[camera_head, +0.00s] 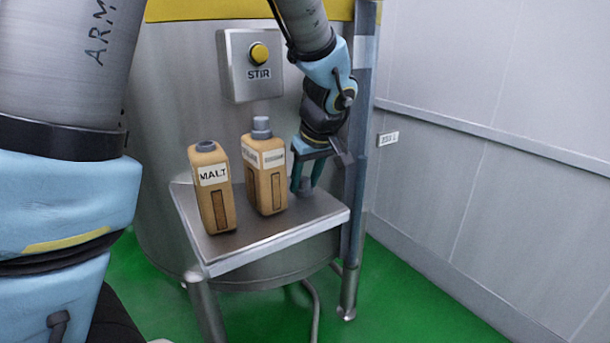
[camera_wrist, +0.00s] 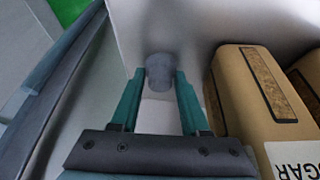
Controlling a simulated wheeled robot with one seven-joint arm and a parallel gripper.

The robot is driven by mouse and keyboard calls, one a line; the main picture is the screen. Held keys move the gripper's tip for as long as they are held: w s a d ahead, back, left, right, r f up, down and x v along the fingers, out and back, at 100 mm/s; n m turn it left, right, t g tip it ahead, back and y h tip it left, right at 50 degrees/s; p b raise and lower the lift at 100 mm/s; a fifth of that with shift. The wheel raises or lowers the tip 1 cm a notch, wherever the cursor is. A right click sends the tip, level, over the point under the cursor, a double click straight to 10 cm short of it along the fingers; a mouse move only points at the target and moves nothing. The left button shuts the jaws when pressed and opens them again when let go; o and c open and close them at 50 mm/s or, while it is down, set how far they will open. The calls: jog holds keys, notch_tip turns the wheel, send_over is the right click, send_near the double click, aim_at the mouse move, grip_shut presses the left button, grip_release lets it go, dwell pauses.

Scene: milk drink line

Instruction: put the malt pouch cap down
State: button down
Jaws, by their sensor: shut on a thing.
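The malt pouch (camera_head: 211,190) stands upright at the left of the small metal shelf, its spout uncapped. The malt pouch cap (camera_wrist: 159,72), a small grey piece, sits between the teal fingertips in the wrist view. My gripper (camera_head: 306,190) is shut on it at the right end of the shelf, fingers pointing down; it also shows in the wrist view (camera_wrist: 160,85). In the head view the cap is hidden by the fingers. The fingertips are low, close to the shelf surface (camera_head: 235,250); I cannot tell whether the cap touches it.
A second pouch (camera_head: 264,180), labelled sugar in the wrist view (camera_wrist: 255,95), stands capped just left of my gripper. A steel tank with a STIR button box (camera_head: 250,65) rises behind the shelf. A blue-grey post (camera_head: 358,150) stands close on the right. The shelf's front is bare.

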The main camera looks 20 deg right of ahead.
jog(key=shift+f, duration=0.15)
jog(key=shift+c, duration=2)
grip_release()
jog(key=shift+r, duration=0.2)
jog(key=b+v, duration=0.2)
jog(key=v, duration=1)
jog(key=shift+d, duration=0.1)
